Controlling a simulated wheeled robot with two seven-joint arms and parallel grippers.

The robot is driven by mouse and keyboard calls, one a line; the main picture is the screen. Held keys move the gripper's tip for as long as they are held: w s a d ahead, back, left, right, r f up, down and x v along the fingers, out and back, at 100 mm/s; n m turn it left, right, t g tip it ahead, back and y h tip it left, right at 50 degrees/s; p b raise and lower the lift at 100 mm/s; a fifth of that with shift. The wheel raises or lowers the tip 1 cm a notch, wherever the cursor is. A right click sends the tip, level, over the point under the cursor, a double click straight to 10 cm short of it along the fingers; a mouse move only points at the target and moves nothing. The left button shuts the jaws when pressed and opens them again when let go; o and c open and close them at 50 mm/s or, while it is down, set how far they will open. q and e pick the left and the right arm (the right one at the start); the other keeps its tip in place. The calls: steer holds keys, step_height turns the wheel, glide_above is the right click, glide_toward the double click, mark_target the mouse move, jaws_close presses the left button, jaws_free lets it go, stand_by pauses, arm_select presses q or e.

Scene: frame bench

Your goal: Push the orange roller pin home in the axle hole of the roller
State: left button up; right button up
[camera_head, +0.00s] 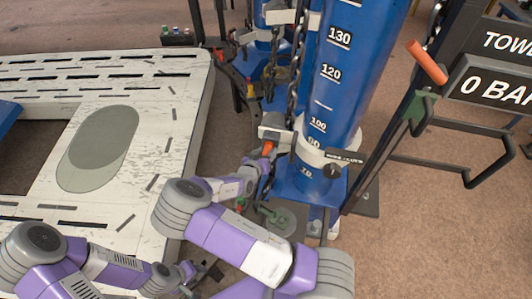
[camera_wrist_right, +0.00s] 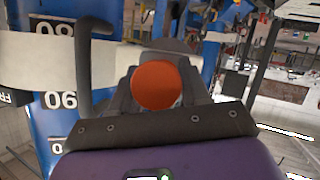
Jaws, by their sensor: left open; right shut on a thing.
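The orange roller pin (camera_head: 268,147) shows as a small orange piece beside the pale carriage block at the blue tower. In the right wrist view its round orange end (camera_wrist_right: 160,84) faces the camera, between the dark fingers. My right gripper (camera_head: 264,157) is shut on the pin by the tower. The roller and its axle hole are hidden behind the pin and fingers, so I cannot tell how deep the pin sits. My left gripper (camera_head: 208,272) is open and empty, low in the head view, away from the pin.
The blue tower (camera_head: 346,75) with white numbers and a hanging chain (camera_head: 297,65) stands close to my right gripper. A white slotted bench (camera_head: 180,120) lies to the left. A dark frame with an orange-gripped lever (camera_head: 427,62) stands right.

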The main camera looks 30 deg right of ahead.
steer(key=o, duration=1.3)
steer(key=shift+w+d, duration=0.1)
steer(key=v, duration=0.8)
steer(key=s+a+f+n+g+y, duration=0.1)
steer(key=s+f+g+y, duration=0.2)
steer(key=s+f, duration=0.4)
steer(key=s+f+n+g+y, duration=0.1)
steer(key=s+f+g+y, duration=0.3)
steer(key=f, duration=0.6)
steer(key=s+a+n+y, duration=0.1)
steer(key=s+a+y, duration=0.3)
steer(key=a, duration=0.3)
steer(key=s+a+n+y+b, duration=0.1)
steer(key=s+a+y, duration=0.3)
steer(key=a, duration=0.3)
steer(key=shift+s+r+n, duration=0.15)
steer(key=shift+s+n, duration=0.05)
steer(key=shift+n, duration=0.1)
